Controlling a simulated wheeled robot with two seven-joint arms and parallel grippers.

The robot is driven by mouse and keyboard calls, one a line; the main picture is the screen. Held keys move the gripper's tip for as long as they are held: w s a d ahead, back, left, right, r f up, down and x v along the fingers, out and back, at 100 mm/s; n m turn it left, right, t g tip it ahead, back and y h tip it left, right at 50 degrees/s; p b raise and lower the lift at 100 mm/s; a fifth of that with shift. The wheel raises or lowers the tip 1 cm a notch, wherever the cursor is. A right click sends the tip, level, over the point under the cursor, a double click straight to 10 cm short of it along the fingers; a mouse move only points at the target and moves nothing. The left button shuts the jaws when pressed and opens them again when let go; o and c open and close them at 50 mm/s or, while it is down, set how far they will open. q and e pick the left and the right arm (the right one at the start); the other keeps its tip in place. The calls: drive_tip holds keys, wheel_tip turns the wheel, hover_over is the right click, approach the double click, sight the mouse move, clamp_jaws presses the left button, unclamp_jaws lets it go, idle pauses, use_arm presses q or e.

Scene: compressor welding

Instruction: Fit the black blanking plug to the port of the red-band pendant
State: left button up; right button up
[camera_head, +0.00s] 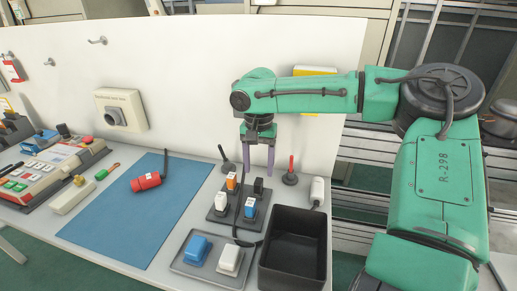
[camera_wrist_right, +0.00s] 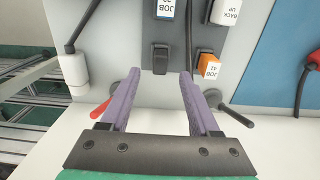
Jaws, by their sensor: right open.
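A black plug-like block (camera_head: 258,186), likely the blanking plug, stands upright in a dark holder (camera_head: 218,216); it also shows in the right wrist view (camera_wrist_right: 160,58). My right gripper (camera_head: 259,169) is open and empty, pointing down above the holder's back edge. In the right wrist view its purple fingers (camera_wrist_right: 159,76) are apart, with the black block just beyond their tips. A pale pendant (camera_head: 62,165) with a screen, colored keys, a red button and red at its right end lies at the left. I cannot make out its port. My left gripper is out of view.
White, orange (camera_head: 232,182) and blue (camera_head: 250,208) labelled sticks share the holder. A red rod (camera_head: 291,168) and a black rod (camera_head: 226,163) stand behind. A black bin (camera_head: 294,219) is at right. A red cabled cylinder (camera_head: 146,182) lies on the mostly clear blue mat (camera_head: 130,220).

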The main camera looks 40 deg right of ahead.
sight(258, 180)
wheel_tip(258, 180, down, 6)
drive_tip(key=shift+f, duration=0.1)
clamp_jaws()
drive_tip(key=c, duration=1)
unclamp_jaws()
idle(0.3)
idle(1.7)
wheel_tip(258, 180, up, 5)
drive_tip(key=p, duration=0.5)
drive_tip(key=shift+f, duration=0.2)
